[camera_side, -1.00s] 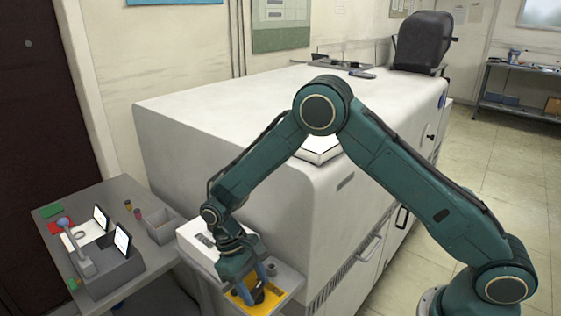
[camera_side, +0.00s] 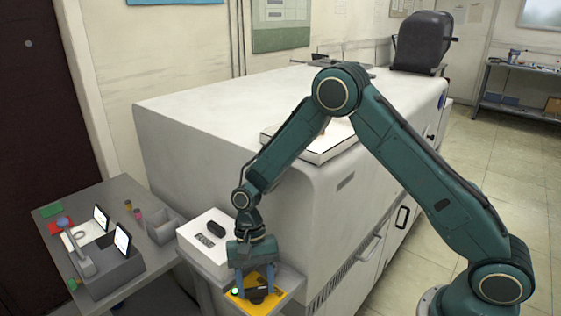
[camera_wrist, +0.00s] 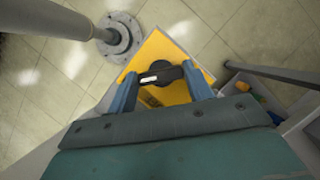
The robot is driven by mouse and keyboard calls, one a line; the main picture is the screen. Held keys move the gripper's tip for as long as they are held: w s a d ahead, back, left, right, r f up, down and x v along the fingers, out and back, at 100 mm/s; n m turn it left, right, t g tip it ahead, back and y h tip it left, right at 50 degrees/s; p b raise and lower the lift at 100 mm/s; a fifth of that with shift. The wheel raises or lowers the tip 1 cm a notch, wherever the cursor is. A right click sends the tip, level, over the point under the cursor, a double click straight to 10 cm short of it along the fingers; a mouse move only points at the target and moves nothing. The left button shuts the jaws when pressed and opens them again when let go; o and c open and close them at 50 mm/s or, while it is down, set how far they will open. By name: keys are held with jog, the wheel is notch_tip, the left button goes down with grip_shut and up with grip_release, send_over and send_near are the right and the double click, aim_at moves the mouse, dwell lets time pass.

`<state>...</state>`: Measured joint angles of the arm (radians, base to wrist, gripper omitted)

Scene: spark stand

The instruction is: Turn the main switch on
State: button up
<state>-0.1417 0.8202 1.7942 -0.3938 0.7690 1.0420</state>
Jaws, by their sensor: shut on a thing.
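The main switch (camera_wrist: 172,74) is a black rotary knob with a white mark on its handle. It sits on a yellow plate (camera_wrist: 166,45) on a small grey shelf at the front of the white machine. My gripper (camera_side: 256,287) points down over it. In the wrist view my gripper (camera_wrist: 160,84) has its two blue fingers on either side of the knob's handle, shut on it. The handle lies nearly crosswise between the fingers. In the side view the yellow plate (camera_side: 237,300) shows a small green light at its left, and the fingers partly cover the knob.
A white box (camera_side: 204,262) with a black item on top stands just left of my gripper. The large white machine (camera_side: 230,110) rises behind. A grey table (camera_side: 125,188) with tablets and small parts is at the left. Floor is open at the right.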

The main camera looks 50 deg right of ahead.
jog(key=shift+d+m, duration=0.1)
jog(key=shift+m, duration=0.6)
jog(key=shift+t, duration=0.3)
jog(key=o, duration=1)
jog(key=shift+w+d+r, duration=0.1)
jog(key=shift+w+r, duration=0.05)
jog(key=shift+r, duration=0.3)
jog(key=shift+w+d+r, duration=0.15)
jog(key=shift+r, duration=2.1)
jog(key=shift+w+d+r, duration=0.1)
jog(key=shift+d+r, duration=0.05)
jog(key=shift+r, duration=2.05)
jog(key=shift+r, duration=0.15)
